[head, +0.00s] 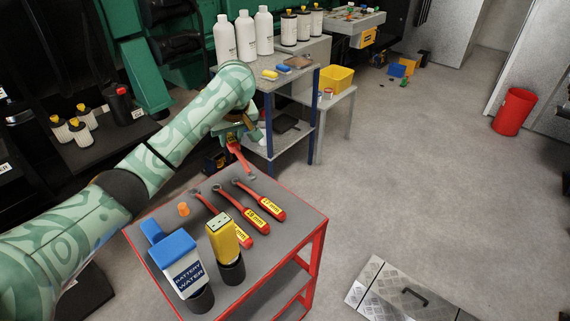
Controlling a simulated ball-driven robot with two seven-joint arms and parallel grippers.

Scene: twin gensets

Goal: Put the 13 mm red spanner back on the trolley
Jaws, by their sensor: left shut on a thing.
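My left gripper (236,134) is shut on a red spanner (238,154) and holds it by the handle, its grey end pointing down. The spanner hangs at the far edge of the red trolley (310,222); I cannot tell whether its tip touches the grey top. Its size label is too small to read. On the trolley lie a red spanner marked 17 mm (264,203), another red spanner (247,211) with a label hard to read, and a third (208,206), partly hidden behind a yellow device. My right gripper is not in view.
A blue-and-white battery water jug (180,265), the yellow device (224,238) and an orange piece (183,209) stand on the trolley. A bench (290,82) with white bottles stands behind. The trolley top's right front is clear. A metal plate (400,298) lies right.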

